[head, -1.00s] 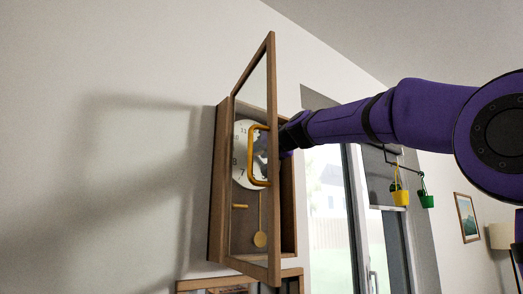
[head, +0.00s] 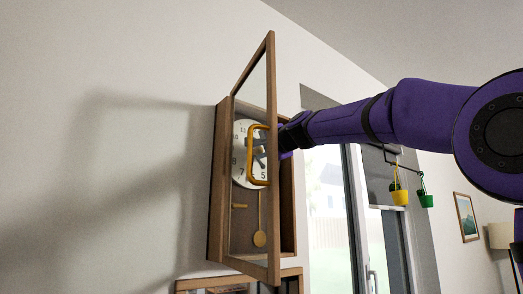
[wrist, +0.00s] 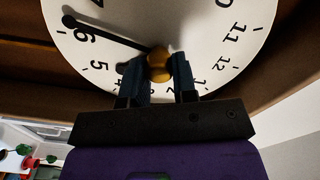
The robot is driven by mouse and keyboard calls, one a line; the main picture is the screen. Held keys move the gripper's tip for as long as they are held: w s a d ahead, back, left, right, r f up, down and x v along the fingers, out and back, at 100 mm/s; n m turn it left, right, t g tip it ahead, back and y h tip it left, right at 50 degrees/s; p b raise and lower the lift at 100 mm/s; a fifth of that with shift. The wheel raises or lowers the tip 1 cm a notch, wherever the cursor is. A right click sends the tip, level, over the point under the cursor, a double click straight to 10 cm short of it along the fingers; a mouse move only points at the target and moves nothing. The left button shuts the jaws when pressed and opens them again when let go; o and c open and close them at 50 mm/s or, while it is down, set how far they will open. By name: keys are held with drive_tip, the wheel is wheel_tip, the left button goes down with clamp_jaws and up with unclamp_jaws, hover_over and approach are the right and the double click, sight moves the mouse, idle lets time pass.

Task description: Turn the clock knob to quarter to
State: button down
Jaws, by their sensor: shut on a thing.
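The clock face (head: 241,165) is white with black numerals, inside a wooden case with its glass door (head: 270,75) swung open. In the wrist view the face (wrist: 190,20) appears turned over. My gripper (wrist: 157,72) is shut on the round brass knob (wrist: 159,58) at the centre of the face. A long black hand (wrist: 105,36) runs from the knob to about the 6.
The door has an orange handle (head: 251,157) in front of the face. A brass pendulum (head: 259,239) hangs below in the case (head: 217,190). Yellow (head: 400,197) and green (head: 426,201) pots hang to the right by the window. The wall left of the case is bare.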

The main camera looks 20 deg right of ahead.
drive_tip(key=shift+f+m, duration=0.15)
drive_tip(key=shift+m, duration=3.75)
drive_tip(key=shift+f+m, duration=0.15)
drive_tip(key=shift+m, duration=3.75)
drive_tip(key=c, duration=0.9)
unclamp_jaws()
drive_tip(key=shift+s+r, duration=0.1)
drive_tip(key=v, duration=1)
drive_tip(key=shift+s, duration=0.3)
drive_tip(key=shift+d, duration=0.1)
